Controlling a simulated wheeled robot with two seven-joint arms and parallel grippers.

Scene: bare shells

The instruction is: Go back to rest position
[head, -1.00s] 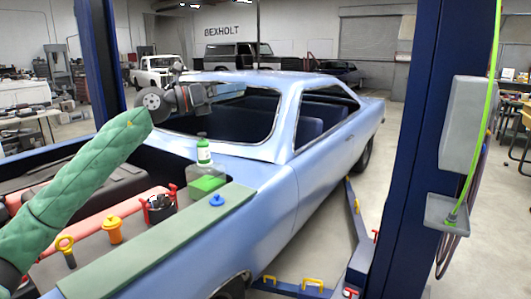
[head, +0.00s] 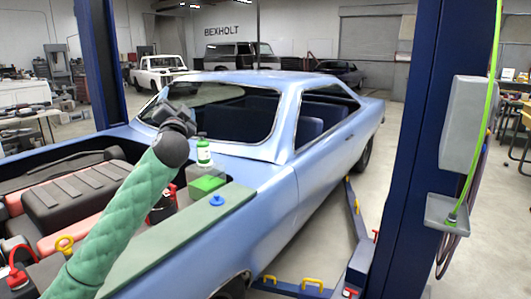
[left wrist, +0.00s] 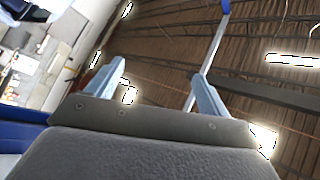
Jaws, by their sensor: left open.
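My left arm, in a green quilted sleeve, reaches up from the bottom left of the head view. My left gripper (head: 174,114) is raised over the car's engine bay, in front of the windscreen. It is dark and seen at an angle, small in this view. In the left wrist view its two pale blue fingers (left wrist: 160,76) stand wide apart with nothing between them. That camera faces up toward the brown ceiling. My right gripper is not in view.
A light blue car (head: 285,195) with an open engine bay stands between dark blue lift posts (head: 402,150). A green-capped bottle (head: 204,155) and a blue cap (head: 217,200) are near the fender. A green mat (head: 160,238) covers the fender edge.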

